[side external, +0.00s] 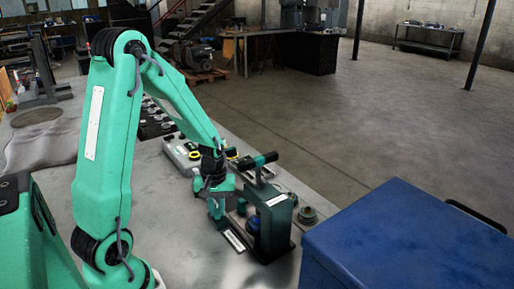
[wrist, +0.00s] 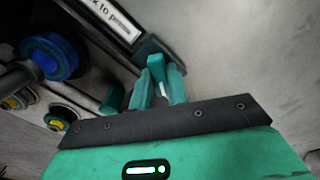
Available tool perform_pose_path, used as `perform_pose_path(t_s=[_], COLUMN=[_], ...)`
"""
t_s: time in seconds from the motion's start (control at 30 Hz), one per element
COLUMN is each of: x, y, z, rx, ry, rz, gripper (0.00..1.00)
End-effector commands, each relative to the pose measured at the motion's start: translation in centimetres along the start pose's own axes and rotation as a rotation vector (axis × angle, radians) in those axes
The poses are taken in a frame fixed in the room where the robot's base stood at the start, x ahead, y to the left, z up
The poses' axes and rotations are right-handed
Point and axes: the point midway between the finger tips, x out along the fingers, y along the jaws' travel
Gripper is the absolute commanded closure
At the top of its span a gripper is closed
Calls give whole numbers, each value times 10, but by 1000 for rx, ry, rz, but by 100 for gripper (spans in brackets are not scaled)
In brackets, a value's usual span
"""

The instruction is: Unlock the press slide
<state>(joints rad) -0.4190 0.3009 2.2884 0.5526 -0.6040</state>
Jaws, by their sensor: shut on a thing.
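In that view my gripper (wrist: 161,78) is shut on a small teal piece at the near end of this plate, which the fingers mostly hide. I cannot tell the piece's exact shape or whether it is the slide's lock.
A blue round part (wrist: 52,57) sits at the press, left of my fingers in the wrist view. A small round part (side external: 307,215) lies right of the press. A large blue box (side external: 400,245) fills the right front. Other parts lie behind my gripper.

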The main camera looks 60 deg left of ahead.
Motion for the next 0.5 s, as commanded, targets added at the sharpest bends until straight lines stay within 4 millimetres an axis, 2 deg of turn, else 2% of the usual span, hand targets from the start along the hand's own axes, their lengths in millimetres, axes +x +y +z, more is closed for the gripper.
perform_pose_path(t_s=[0.3, 0.5], x=[-1, -1], y=[0, 0], z=[-1, -1], rx=[-227, -267], ry=[2, 2], rz=[2, 2], gripper=[100, 100])
